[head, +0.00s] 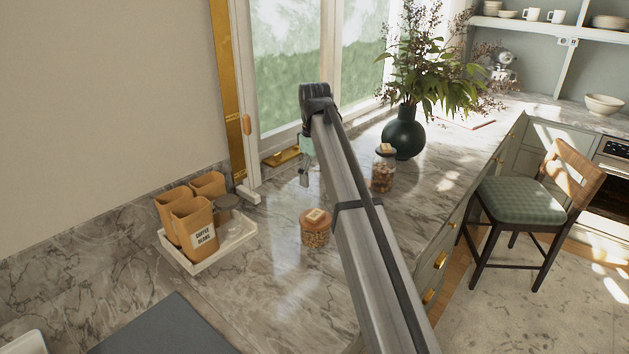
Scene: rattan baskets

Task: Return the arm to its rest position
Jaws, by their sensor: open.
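My arm (352,213) reaches from the lower right up over the marble counter. Its far end is near the window. My gripper (304,181) hangs down from that end, above the counter, between the window and a short jar. It is small in view and appears empty, with its jaws open. The fingertips are apart from the jars and the tray. My arm hides part of the counter behind it.
A short jar (315,230), a taller jar (383,170) and a dark green vase (403,132) stand on the counter. A chair (524,205) stands right. Counter front-center is clear.

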